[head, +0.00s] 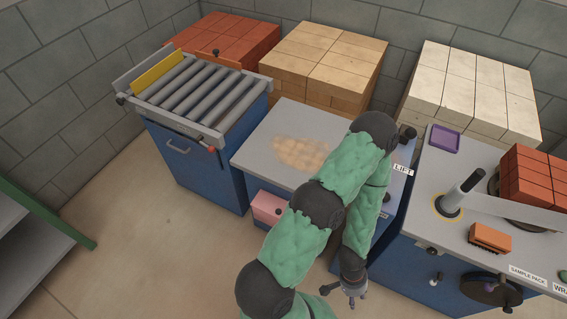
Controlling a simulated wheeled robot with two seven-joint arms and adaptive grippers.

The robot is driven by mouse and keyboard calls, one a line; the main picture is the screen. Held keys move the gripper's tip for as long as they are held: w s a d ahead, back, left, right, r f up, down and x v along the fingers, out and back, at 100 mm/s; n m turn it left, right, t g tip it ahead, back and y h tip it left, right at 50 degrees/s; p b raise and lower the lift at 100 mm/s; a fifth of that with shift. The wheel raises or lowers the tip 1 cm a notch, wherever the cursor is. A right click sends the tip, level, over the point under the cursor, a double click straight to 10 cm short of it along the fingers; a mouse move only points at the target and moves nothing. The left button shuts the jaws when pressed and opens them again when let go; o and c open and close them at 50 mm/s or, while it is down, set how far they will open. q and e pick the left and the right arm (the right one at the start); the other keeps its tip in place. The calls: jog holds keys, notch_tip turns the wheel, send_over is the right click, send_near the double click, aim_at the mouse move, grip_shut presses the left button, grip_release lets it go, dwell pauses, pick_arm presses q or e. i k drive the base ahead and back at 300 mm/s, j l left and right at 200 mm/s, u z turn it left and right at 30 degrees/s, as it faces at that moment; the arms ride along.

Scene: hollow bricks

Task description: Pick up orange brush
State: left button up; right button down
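The orange brush (490,238), a small orange block with a darker lower side, lies on the grey top of the right-hand bench (450,255), near its front edge. My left arm rises from the bottom of the head view, bends over the middle table and hangs down. My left gripper (346,291) is low in front of the blue cabinets, to the left of the brush and well apart from it. Its fingers are small and partly hard to make out, so its opening is unclear. My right gripper is not in view.
A grey post (462,190) and a stack of red bricks (532,178) stand behind the brush. A purple tray (444,139) lies further back. The middle table (262,145) bears a dusty patch. A roller conveyor (195,95) stands left. Brick stacks line the wall.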

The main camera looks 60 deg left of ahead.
aim_at(490, 239)
jog(key=k+u, duration=0.15)
jog(key=u, duration=1.25)
jog(key=i+l+u, duration=0.4)
jog(key=l, duration=0.35)
jog(key=k, duration=0.35)
jog(key=k+z, duration=0.1)
jog(key=z, duration=1.25)
jog(key=i+j+z, duration=0.25)
jog(key=j+z, duration=0.2)
jog(key=i+j, duration=0.05)
